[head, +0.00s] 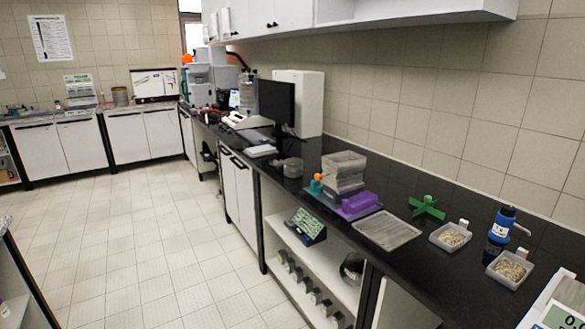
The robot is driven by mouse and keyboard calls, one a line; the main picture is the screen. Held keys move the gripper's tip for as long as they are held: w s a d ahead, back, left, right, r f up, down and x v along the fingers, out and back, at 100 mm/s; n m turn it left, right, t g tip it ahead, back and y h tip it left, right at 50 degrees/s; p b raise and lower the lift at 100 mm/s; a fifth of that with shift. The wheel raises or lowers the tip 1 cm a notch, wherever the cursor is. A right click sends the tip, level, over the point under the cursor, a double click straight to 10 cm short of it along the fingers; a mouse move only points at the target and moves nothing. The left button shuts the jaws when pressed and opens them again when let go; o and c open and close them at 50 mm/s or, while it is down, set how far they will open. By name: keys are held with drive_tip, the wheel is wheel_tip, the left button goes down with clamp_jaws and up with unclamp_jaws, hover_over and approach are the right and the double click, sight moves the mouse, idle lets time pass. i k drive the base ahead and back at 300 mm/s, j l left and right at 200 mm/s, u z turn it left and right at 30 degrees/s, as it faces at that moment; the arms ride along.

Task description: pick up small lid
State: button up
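I cannot tell for sure which thing is the small lid. A flat grey rectangular piece (387,231), like a lid or shallow tray, lies on the black counter (400,265) near its front edge. Behind it to the left, a stack of translucent grey boxes (344,170) stands beside a purple block (359,201). A small orange and teal piece (317,183) is at the left of the stack. A small round grey container (291,168) stands farther back. My gripper is not in view.
To the right stand a green cross-shaped piece (427,207), two trays of grain (450,237) (509,270) and a blue bottle (499,226). A monitor (276,101) stands farther back. Open shelves (305,262) sit under the counter. The tiled floor (150,240) at left is clear.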

sight(278, 163)
drive_tip(key=i+j+z, duration=0.15)
drive_tip(key=i+j, duration=0.6)
drive_tip(key=i, duration=0.15)
